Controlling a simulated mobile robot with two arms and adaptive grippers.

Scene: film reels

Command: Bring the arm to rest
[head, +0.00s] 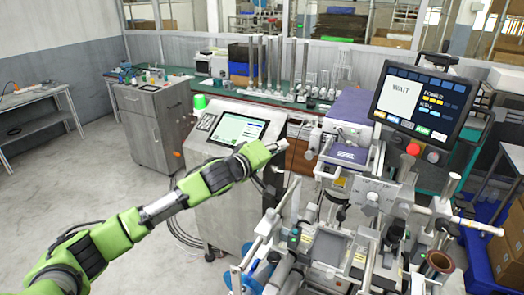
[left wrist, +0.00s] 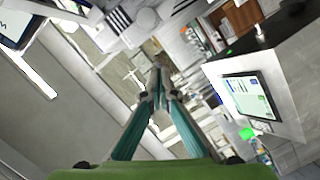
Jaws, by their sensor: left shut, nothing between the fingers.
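My left arm (head: 155,212), green with a grey link, comes in from the lower left of the head view and reaches toward the middle. Its gripper (head: 282,146) is at the far end, in front of the machine and beside the grey console, partly hard to make out there. In the left wrist view the two teal fingers of the left gripper (left wrist: 159,88) meet at their tips, shut with nothing between them. My right gripper is in neither view.
A large machine (head: 355,190) with rollers and rods fills the right, close to the gripper. Its monitor (head: 421,98) reads WAIT. A grey console (head: 225,215) with a screen (head: 237,129) stands behind the arm. The floor (head: 120,170) at left is clear; a side table (head: 40,95) stands beyond.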

